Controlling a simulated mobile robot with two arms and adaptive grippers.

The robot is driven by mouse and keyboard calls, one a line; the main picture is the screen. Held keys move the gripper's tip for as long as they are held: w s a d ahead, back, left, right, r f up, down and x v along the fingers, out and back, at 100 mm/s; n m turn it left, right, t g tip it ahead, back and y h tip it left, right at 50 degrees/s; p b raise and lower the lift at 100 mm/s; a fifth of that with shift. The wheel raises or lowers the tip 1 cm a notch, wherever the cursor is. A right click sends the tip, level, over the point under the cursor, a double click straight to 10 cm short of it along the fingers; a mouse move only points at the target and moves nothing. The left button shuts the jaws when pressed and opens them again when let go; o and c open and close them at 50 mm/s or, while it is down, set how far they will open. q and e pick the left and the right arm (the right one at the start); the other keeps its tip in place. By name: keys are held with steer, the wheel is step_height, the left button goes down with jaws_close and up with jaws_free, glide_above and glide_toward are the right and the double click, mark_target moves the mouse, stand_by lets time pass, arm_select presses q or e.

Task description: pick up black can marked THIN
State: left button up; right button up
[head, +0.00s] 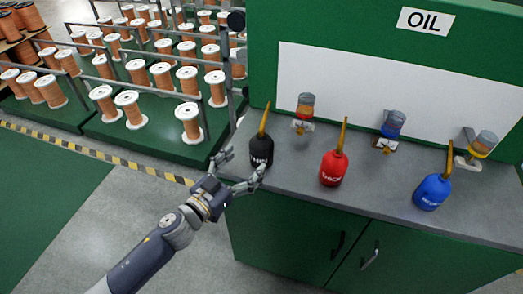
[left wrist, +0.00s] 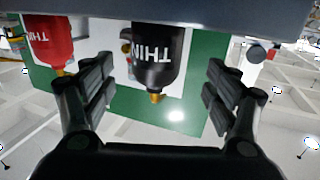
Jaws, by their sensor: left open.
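The black can marked THIN (head: 261,150) stands upright at the left end of the grey counter, its yellow spout pointing up. My left gripper (head: 238,168) is open at the counter's left edge, just in front of the can. One finger is left of the can and the other is low in front of it. In the left wrist view, which is upside down, the black can (left wrist: 158,58) shows between the two spread fingers (left wrist: 158,90), with a visible gap on both sides. My right gripper is out of view.
A red can (head: 333,167) and a blue can (head: 431,191) stand farther right on the counter (head: 300,187). Several small dispensers, such as one with a clear jar (head: 305,105), sit behind them. Racks of copper spools (head: 190,122) stand at the left.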

mark_target(262, 148)
arm_select(q)
steer(key=x, duration=0.2)
steer(key=shift+w+d, duration=0.15)
steer(key=shift+w, duration=0.15)
steer(key=b+x, duration=0.1)
steer(key=x, duration=0.4)
steer(key=shift+s+d, duration=0.2)
steer(key=shift+d, duration=0.05)
steer(key=c, duration=1.5)
